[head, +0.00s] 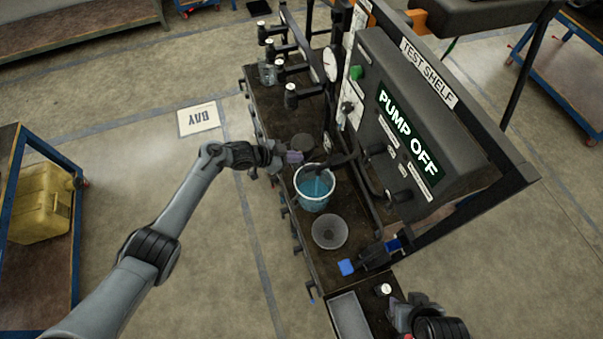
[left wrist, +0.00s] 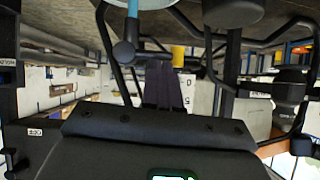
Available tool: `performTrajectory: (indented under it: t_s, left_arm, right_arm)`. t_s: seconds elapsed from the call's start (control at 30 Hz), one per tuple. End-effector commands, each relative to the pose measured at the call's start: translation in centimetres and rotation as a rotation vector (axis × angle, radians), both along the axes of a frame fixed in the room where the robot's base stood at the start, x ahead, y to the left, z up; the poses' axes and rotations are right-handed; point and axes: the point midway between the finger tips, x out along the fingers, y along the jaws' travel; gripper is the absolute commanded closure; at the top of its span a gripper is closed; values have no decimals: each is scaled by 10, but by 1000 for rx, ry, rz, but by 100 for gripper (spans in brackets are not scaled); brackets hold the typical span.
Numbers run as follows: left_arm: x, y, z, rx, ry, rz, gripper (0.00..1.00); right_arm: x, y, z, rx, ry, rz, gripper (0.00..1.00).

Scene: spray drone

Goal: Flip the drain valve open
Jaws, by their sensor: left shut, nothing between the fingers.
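My left gripper (head: 292,157) is shut and empty beside the far left rim of the bucket of blue liquid (head: 314,196). Its dark fingers (left wrist: 162,85) also show pressed together in the left wrist view. A dark round-ended lever (left wrist: 124,52) stands just left of the fingers there; I cannot tell whether it is the drain valve or whether they touch.
The test shelf panel (head: 402,120) reads PUMP OFF and rises right of the bucket. Black posts with white-topped knobs (head: 290,97) line the bench's far end. A grey tray (head: 349,316) is at the near end.

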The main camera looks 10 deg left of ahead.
Motion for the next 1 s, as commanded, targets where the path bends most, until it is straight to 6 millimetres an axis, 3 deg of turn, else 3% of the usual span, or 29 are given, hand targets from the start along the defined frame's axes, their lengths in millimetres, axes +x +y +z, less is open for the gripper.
performTrajectory:
  t_s: [0.37, 0.73, 0.77, 1.0]
  left_arm:
    - [-1, 1, 4, 1, 2, 0, 100]
    - [-3, 5, 50, 1, 0, -1, 100]
    - [-7, 13, 46, 3, 0, 1, 100]
    - [-29, 47, 71, 4, -1, -1, 100]
  right_arm:
    - [0, 0, 4, 0, 0, 0, 59]
    - [0, 0, 50, 0, 0, 1, 59]
    - [0, 0, 44, 0, -2, 1, 59]
    - [0, 0, 45, -2, 0, 2, 59]
